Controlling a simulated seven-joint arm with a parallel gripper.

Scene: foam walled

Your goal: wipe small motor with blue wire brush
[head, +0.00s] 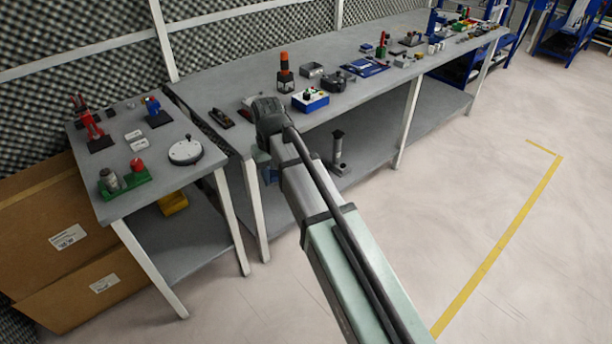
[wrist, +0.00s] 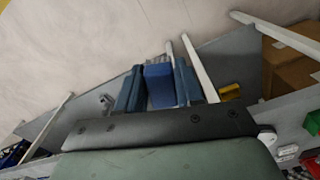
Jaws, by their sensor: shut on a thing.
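My gripper (wrist: 157,68) shows in the wrist view with its two dark blue fingers shut on a blue block-like thing, which I take to be the blue wire brush (wrist: 160,84). Only its blue body shows; I see no bristles. In the head view the arm mostly hides my gripper, with a bit of blue beside the arm's end at the near edge of the long bench. A dark rounded part (head: 335,82) on that bench may be the small motor, but it is too small to be sure. It stands apart, to the right of my gripper.
The long grey bench (head: 235,85) carries a blue control box (head: 310,100), an orange-and-black part (head: 285,75) and a grey open box (head: 312,69). A smaller table (head: 150,165) at left holds a round white dial (head: 185,151) and clamps. The floor at right is clear.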

